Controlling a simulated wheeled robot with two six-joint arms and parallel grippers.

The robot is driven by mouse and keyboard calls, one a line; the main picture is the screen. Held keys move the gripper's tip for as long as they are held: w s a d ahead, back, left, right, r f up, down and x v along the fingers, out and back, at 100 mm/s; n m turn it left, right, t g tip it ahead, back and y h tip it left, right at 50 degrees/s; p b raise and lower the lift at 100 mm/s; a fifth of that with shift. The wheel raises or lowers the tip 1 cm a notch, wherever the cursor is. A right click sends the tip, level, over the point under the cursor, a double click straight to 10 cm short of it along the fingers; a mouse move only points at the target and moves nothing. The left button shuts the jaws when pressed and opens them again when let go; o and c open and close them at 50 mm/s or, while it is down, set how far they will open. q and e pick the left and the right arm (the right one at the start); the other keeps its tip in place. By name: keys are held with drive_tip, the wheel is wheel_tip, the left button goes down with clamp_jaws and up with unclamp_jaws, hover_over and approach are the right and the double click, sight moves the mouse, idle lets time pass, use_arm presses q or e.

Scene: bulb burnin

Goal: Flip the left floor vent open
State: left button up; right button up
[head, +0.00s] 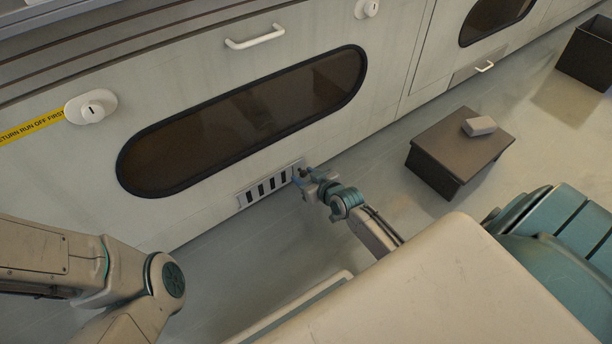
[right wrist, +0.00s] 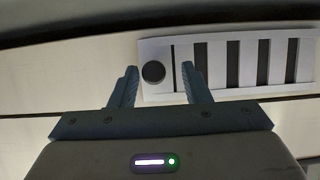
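The left floor vent (head: 268,187) is a pale slotted plate low on the cabinet wall, below the long dark window. It looks flat against the wall. In the right wrist view the vent (right wrist: 217,79) shows dark slots and a round dark knob (right wrist: 153,72) at its left end. My right gripper (head: 303,174) is at the vent's right end in the head view. In the wrist view the right gripper (right wrist: 159,66) is open, with the knob between its fingertips; I cannot tell if they touch it. My left arm shows at lower left, its gripper out of view.
A dark low box (head: 459,150) with a small grey block (head: 479,126) on top stands on the floor to the right. A dark open bin (head: 588,55) is at far right. A white handle (head: 255,38) sits above the window.

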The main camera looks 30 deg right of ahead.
drive_tip(key=a+p+v, duration=0.1)
drive_tip(key=p+v, duration=0.5)
drive_tip(key=v, duration=0.4)
drive_tip(key=shift+s+d+r, duration=0.2)
drive_tip(key=shift+s+d, duration=0.15)
drive_tip(key=shift+d, duration=0.15)
